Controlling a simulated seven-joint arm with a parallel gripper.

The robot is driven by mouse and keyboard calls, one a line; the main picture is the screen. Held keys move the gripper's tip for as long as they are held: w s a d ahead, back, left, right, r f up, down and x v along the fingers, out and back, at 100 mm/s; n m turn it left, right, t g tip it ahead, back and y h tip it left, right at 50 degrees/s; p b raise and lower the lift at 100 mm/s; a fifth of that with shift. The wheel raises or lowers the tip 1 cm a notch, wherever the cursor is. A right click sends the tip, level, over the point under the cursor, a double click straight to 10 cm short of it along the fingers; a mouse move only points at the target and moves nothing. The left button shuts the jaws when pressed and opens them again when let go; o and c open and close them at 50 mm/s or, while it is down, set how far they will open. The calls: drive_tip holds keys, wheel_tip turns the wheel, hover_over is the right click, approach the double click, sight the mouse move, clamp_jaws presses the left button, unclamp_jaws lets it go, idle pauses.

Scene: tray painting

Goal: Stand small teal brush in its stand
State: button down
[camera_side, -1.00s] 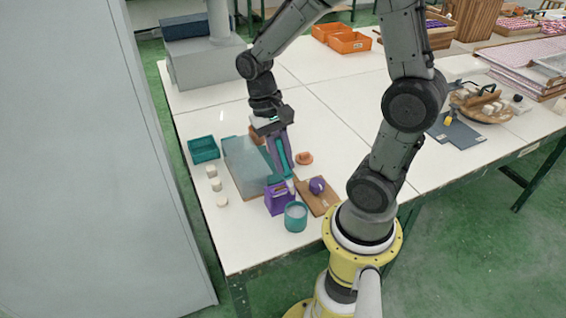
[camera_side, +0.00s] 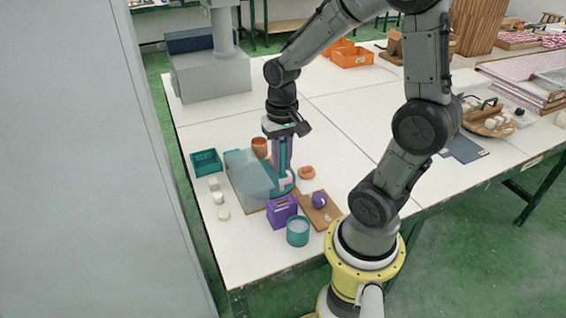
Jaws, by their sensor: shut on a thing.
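My gripper (camera_side: 284,172) points down over the right side of the grey-blue tray (camera_side: 238,162). It is shut on the small teal brush (camera_side: 282,155), which hangs roughly upright, its lower end by a pale pink part. I cannot tell whether that end touches anything. A purple slotted box (camera_side: 281,211), which looks like the stand, is on the table just in front of the gripper, below it in the picture. The brush is apart from this box. The fingers hide part of the brush.
A teal cup (camera_side: 297,232) is close to the purple box. A wooden board (camera_side: 328,215) with a purple round object (camera_side: 319,199) lies right of it. An orange cup (camera_side: 259,147), an orange dish (camera_side: 306,172), a teal crate (camera_side: 206,162) and pale blocks (camera_side: 218,198) surround the tray.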

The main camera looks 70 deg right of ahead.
sight(282, 174)
drive_tip(key=shift+f, duration=4.45)
drive_tip(key=shift+f, duration=0.1)
drive_tip(key=shift+c, duration=1.2)
unclamp_jaws()
drive_tip(key=shift+r, duration=3.05)
drive_tip(key=shift+r, duration=0.1)
